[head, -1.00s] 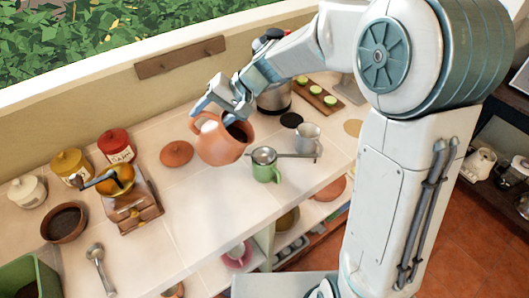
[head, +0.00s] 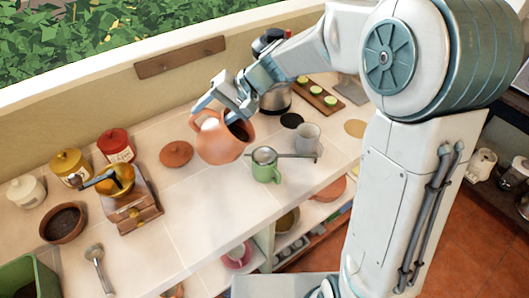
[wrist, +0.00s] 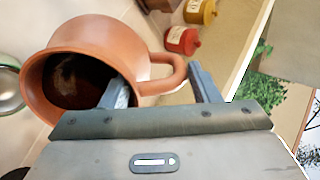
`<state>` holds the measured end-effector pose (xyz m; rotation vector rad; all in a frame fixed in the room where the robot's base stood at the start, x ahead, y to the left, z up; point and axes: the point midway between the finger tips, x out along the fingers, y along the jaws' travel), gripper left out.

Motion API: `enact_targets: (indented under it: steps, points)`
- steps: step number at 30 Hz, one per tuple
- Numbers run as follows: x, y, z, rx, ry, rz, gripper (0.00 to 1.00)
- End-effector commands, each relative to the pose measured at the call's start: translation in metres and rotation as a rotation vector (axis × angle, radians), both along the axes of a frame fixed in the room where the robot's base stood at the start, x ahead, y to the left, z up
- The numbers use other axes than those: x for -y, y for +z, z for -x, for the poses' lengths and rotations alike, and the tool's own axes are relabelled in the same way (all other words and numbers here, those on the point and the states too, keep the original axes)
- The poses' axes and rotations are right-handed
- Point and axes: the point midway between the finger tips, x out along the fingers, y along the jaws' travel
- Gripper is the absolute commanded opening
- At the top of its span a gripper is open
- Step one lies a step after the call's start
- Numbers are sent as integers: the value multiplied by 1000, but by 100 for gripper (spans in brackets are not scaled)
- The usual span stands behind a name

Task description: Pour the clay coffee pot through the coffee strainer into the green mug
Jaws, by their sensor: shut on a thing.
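The clay coffee pot (head: 222,142) is held up above the counter, tilted with its mouth toward the right and the green mug. Dark liquid shows inside the pot in the wrist view (wrist: 100,60). My gripper (head: 226,108) is shut on the pot near its handle; one finger is at the pot's mouth and the other outside the handle. The green mug (head: 266,173) stands on the counter, right of and a little below the pot. The coffee strainer (head: 264,156) rests across the mug's top, its handle pointing right. No stream of liquid shows.
A grey mug (head: 308,137) stands just behind the strainer's handle. A metal kettle (head: 275,98) is behind my gripper. The clay lid (head: 176,154), coffee grinder (head: 133,200) and jars (head: 117,145) are at the left. The counter's front edge is close to the green mug.

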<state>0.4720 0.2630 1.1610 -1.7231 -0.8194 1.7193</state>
Motion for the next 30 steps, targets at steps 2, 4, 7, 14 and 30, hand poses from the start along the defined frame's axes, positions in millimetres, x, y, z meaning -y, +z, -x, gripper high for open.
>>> enact_targets:
  steps: [2, 4, 7, 14, 30]
  points:
    - [0, 2, -1, 3, -1, -6, 0]
    - [1, 3, -1, 3, -1, -9, 0]
    - [2, 3, -1, 4, -1, -14, 0]
    - [2, 2, -1, 3, -1, -26, 0]
    - [5, -1, -1, 2, 0, -53, 0]
